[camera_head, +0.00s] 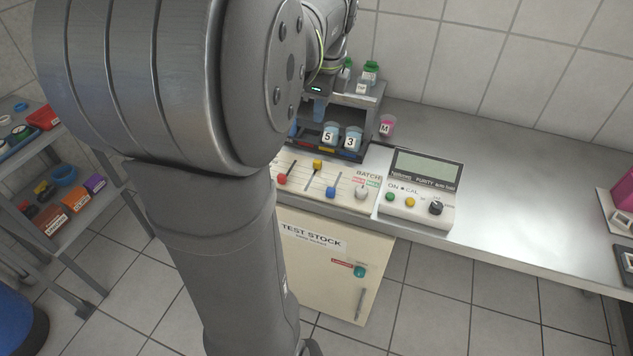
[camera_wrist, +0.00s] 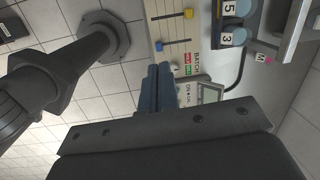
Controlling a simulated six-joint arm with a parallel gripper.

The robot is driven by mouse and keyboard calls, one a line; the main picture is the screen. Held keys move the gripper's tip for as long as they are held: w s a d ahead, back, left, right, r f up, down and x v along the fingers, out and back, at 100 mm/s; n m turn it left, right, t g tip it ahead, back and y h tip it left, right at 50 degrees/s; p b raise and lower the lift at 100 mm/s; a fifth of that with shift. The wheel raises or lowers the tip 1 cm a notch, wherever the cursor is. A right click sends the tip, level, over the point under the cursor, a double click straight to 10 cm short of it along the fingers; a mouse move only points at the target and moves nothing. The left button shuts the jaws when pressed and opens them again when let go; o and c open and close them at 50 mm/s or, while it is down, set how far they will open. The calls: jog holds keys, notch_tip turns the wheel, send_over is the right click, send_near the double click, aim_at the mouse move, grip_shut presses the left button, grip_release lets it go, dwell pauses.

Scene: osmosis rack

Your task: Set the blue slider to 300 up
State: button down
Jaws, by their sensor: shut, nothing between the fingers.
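The slider panel (camera_head: 345,180) is a pale box on the bench front. Its blue slider (camera_head: 331,192) sits at the near, lower end of its slot; in the wrist view the blue slider (camera_wrist: 158,46) shows just beyond my fingertips. A yellow slider (camera_head: 318,164) sits farther up its slot, and a red slider (camera_head: 282,179) is at the left, partly beside my arm. My gripper (camera_wrist: 159,67) is shut and empty, its fingers together over the panel in the wrist view. Contact with the blue slider cannot be told.
A grey knob (camera_head: 361,192) is right of the blue slider. A meter with a display (camera_head: 428,168) and buttons stands farther right. Bottles labelled 5 (camera_head: 330,135) and 3 (camera_head: 351,140) stand behind the panel, with a pink cup (camera_head: 387,125) beside them.

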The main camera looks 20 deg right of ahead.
jog(key=w+a+f+n+t, duration=0.1)
jog(key=w+a+f+t, duration=0.1)
jog(key=a+f+t, duration=0.6)
jog(key=s+f+m+g+h, duration=0.2)
jog(key=s+f+h, duration=0.5)
jog(key=s, duration=0.7)
jog(key=shift+s+a+f+g, duration=0.15)
jog(key=shift+s+f+g, duration=0.2)
jog(key=shift+f+g, duration=0.25)
jog(key=shift+f, duration=0.2)
send_near(330, 196)
jog(key=shift+x, duration=3.05)
jog(key=shift+f, duration=0.1)
